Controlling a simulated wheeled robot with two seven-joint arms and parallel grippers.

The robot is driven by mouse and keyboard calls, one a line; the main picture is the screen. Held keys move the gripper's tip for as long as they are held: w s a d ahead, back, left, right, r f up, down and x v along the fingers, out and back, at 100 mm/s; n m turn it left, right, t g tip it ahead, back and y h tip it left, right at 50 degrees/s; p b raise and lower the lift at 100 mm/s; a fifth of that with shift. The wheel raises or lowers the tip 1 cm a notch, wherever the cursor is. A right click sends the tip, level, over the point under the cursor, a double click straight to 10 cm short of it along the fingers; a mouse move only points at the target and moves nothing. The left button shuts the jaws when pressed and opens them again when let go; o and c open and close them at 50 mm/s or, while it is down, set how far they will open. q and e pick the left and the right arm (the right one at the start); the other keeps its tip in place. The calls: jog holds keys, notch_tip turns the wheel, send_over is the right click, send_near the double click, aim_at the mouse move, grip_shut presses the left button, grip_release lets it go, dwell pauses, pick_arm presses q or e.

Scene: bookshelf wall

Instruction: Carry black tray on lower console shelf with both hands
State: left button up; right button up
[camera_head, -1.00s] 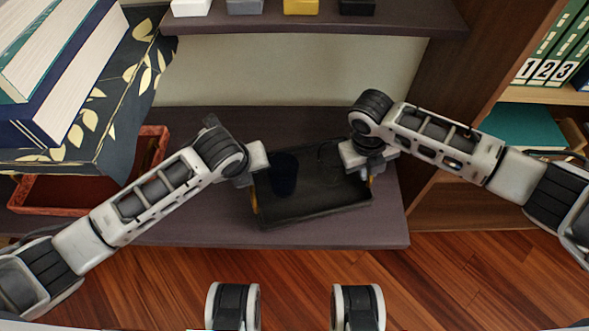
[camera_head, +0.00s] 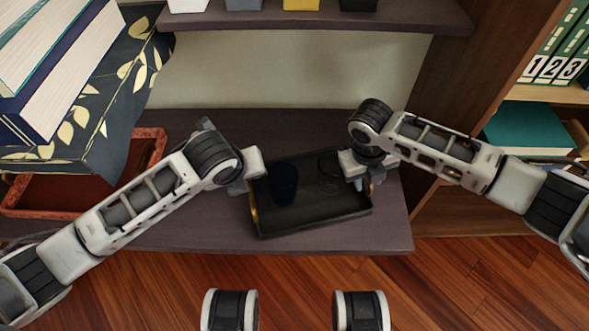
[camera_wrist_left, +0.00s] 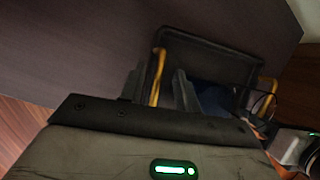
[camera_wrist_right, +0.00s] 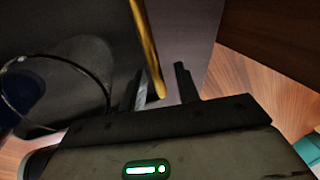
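The black tray (camera_head: 315,215) with gold handles rests on the lower console shelf (camera_head: 200,230). A dark blue cup (camera_head: 285,184) and a clear, thin-rimmed glass (camera_head: 330,165) stand in it. My left gripper (camera_head: 247,183) is at the tray's left end. In the left wrist view its open fingers stand either side of a gold handle (camera_wrist_left: 157,75), apart from each other. My right gripper (camera_head: 365,182) is at the right end. In the right wrist view its fingers are open, with the other gold handle (camera_wrist_right: 150,55) between them. Contact with the handles is not clear.
A red tray (camera_head: 150,160) and a leaf-patterned dark box with books (camera_head: 70,75) lie on the left. An upper shelf (camera_head: 310,20) with small boxes overhangs behind. Binders (camera_head: 550,60) stand at the right. Wood floor (camera_head: 450,285) lies in front.

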jog(key=shift+a+r, duration=0.1)
jog(key=shift+r, duration=0.15)
pick_arm(q)
jog(key=v, duration=0.8)
jog(key=shift+r, duration=0.35)
pick_arm(e)
notch_tip(320, 180, up, 11)
jog(key=a, duration=0.2)
jog(key=shift+s+r, duration=0.15)
jog(key=shift+s, duration=0.15)
pick_arm(q)
jog(key=shift+s+a, duration=0.1)
